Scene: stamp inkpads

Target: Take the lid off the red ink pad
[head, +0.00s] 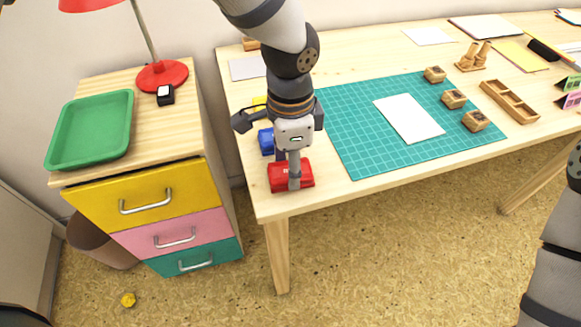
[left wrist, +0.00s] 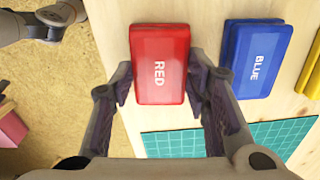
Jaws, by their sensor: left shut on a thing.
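The red ink pad (left wrist: 160,80), marked RED, lies on the wooden desk near its front left corner. It also shows in the head view (head: 305,174). My left gripper (left wrist: 162,82) reaches down over it, with one finger against each long side, shut on the pad's red lid. The lid appears seated on the pad, and its lower part is hidden. In the head view my left gripper (head: 293,182) partly covers the pad. My right gripper is not in view; only part of my right arm shows at the right edge.
The blue ink pad (left wrist: 256,58) lies beside the red one, with a yellow pad (head: 259,103) behind. A green cutting mat (head: 350,150) with white paper (head: 409,118) is to the right. Wooden stamps (head: 453,98) and a wooden rack (head: 508,101) stand farther right. The desk's front edge is close.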

